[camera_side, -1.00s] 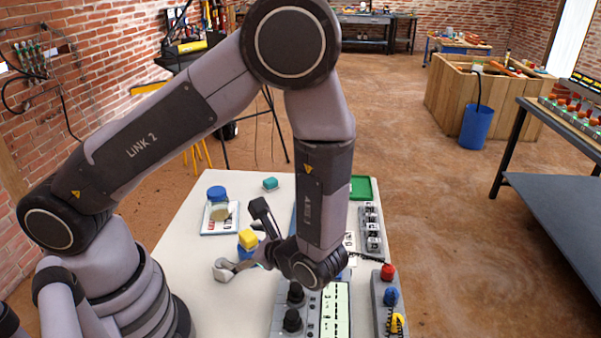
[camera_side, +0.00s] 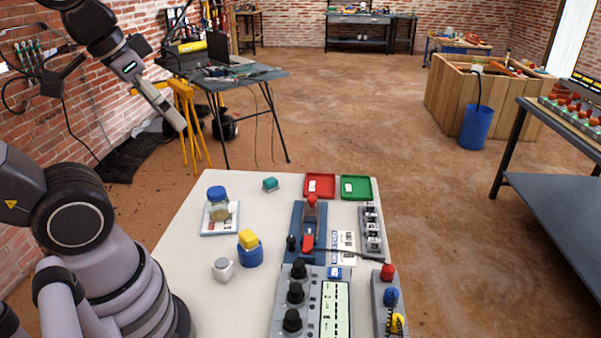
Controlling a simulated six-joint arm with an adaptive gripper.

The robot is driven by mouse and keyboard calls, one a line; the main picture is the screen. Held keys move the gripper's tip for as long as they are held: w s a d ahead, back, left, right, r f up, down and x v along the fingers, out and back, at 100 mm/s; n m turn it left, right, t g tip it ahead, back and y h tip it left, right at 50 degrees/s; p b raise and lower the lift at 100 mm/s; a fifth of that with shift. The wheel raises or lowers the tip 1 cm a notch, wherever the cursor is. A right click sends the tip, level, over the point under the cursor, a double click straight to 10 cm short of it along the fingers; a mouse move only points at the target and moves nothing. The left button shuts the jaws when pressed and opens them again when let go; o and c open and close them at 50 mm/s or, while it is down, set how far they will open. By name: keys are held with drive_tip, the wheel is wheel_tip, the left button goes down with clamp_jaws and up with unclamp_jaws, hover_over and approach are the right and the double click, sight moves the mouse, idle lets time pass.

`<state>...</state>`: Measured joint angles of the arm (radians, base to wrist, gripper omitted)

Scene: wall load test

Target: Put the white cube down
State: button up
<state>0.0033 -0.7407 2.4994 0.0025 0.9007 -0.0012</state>
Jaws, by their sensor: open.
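The white cube (camera_side: 223,269) rests on the pale table (camera_side: 185,285), at the left of its near half, left of and slightly nearer than a blue round holder (camera_side: 250,257) with a yellow cube (camera_side: 249,238) on top. Nothing holds the white cube, and it stands apart from the holder. My gripper (camera_side: 118,95) is at the upper left of the picture, raised in front of the brick wall, far from the cube. It is open, and I see nothing in it.
Knobbed panels (camera_side: 300,300) fill the near right. Bare table lies around the white cube.

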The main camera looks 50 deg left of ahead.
idle(0.4)
drive_tip(key=w+d+n+t+h, duration=0.1)
drive_tip(key=w+d+n+h, duration=0.5)
drive_tip(key=w, duration=0.5)
drive_tip(key=w+a+f+n+t+y, duration=0.1)
drive_tip(key=w+f+n+y, duration=0.3)
drive_tip(key=w+f+n, duration=0.4)
drive_tip(key=n+g+y, duration=0.5)
drive_tip(key=n+g, duration=0.6)
drive_tip(key=n, duration=0.2)
approach(222, 262)
drive_tip(key=shift+x, duration=5.1)
